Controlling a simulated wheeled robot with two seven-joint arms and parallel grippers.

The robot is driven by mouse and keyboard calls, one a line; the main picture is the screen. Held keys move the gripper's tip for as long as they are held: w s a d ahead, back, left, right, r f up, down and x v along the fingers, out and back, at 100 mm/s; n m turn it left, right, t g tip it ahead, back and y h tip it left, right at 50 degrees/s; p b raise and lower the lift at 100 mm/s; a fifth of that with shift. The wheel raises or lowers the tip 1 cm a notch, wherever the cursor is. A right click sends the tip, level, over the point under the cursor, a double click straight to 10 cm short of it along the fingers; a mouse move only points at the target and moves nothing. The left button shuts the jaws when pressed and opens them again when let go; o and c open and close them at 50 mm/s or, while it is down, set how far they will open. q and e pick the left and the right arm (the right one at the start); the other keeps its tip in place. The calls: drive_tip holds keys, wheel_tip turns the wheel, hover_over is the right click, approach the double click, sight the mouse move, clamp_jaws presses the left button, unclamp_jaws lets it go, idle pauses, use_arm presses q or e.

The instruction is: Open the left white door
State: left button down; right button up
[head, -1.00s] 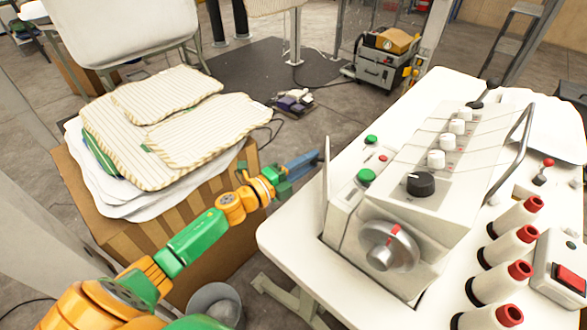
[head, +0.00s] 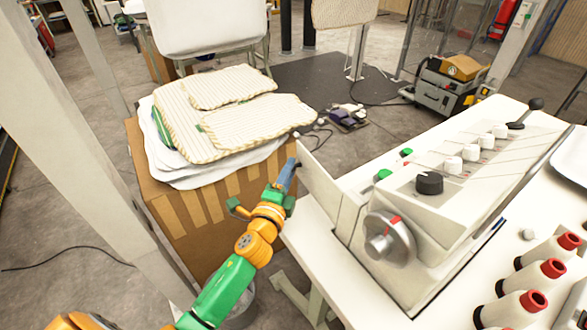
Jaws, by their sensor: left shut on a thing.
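The white sewing-type machine (head: 450,195) stands on a white table at the right, with a silver handwheel and a row of knobs. Its left white door (head: 320,192) is a flat panel at the machine's left end, its face turned toward the left and standing out from the body. My left gripper (head: 291,168) is at the door's upper outer edge, its blue fingers shut on it. The exact contact is small and partly hidden. My right gripper is not in view.
A cardboard box (head: 205,235) with stacked white and striped pillow covers (head: 225,120) stands close to the left of my arm. Red-topped spools (head: 540,275) stand at the lower right. A grey post (head: 75,130) rises at the left.

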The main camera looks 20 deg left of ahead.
use_arm(q)
drive_tip(key=shift+s+a+n+y, duration=0.2)
drive_tip(key=shift+s+n+y, duration=0.15)
drive_tip(key=shift+s+y, duration=0.2)
drive_tip(key=shift+s+a+n+y, duration=0.15)
drive_tip(key=shift+s+n+y, duration=0.25)
drive_tip(key=shift+y, duration=0.15)
drive_tip(key=c, duration=0.6)
unclamp_jaws()
drive_tip(key=shift+c, duration=0.2)
drive_tip(key=shift+s, duration=0.1)
drive_tip(key=b+v, duration=0.1)
drive_tip(key=v, duration=0.6)
drive_tip(key=shift+s+r+b, duration=0.1)
drive_tip(key=shift+b, duration=0.3)
